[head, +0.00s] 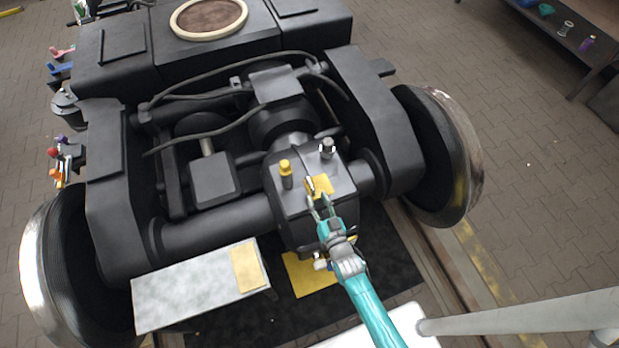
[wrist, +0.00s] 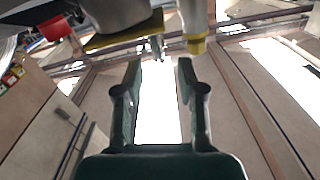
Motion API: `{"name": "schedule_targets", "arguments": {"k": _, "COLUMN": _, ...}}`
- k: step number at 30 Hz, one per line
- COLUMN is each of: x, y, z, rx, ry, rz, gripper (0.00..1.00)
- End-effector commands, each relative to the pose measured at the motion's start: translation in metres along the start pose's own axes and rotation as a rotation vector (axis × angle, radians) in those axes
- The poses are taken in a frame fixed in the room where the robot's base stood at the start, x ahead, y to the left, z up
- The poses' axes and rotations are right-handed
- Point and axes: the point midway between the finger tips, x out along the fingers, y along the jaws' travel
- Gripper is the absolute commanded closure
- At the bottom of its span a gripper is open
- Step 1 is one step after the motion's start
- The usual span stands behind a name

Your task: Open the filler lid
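The gearbox housing (head: 290,211) sits in the middle of the bogie in the head view. A small yellow plate (head: 324,183), which looks like the filler lid, lies on its top face beside a small silver piece (head: 310,184). I cannot tell whether it is hinged or raised. My teal gripper (head: 319,199) is just in front of the plate. In the wrist view my gripper (wrist: 157,65) has its two fingers apart with nothing between them. A small metal peg (wrist: 157,46) shows beyond the tips, near a yellow edge (wrist: 125,35). Contact is not visible.
A yellow-topped plug (head: 285,170) and a silver hex cap (head: 327,147) stand close to the plate. Wheels (head: 440,150) flank the frame. A grey step (head: 195,285) is at front left. A pale rail (head: 520,312) crosses front right.

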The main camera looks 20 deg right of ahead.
Motion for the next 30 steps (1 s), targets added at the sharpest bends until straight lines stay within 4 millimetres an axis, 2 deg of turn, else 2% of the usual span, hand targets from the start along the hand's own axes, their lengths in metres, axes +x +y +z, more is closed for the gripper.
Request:
{"name": "schedule_targets", "arguments": {"k": 6, "x": 0.041, "y": 0.000, "z": -0.001, "rx": 0.000, "ry": 0.002, "rz": 0.000, "gripper": 0.61}}
{"name": "schedule_targets", "arguments": {"k": 12, "x": 0.069, "y": 0.000, "z": -0.001, "rx": -0.001, "ry": 0.001, "rz": 0.000, "gripper": 0.61}}
{"name": "schedule_targets", "arguments": {"k": 18, "x": 0.083, "y": 0.000, "z": 0.000, "rx": -0.001, "ry": 0.000, "rz": 0.000, "gripper": 0.61}}
{"name": "schedule_targets", "arguments": {"k": 28, "x": 0.084, "y": 0.000, "z": 0.000, "rx": -0.001, "ry": 0.000, "rz": 0.000, "gripper": 0.61}}
{"name": "schedule_targets", "arguments": {"k": 30, "x": 0.084, "y": 0.000, "z": 0.000, "rx": -0.001, "ry": 0.000, "rz": 0.000, "gripper": 0.78}}
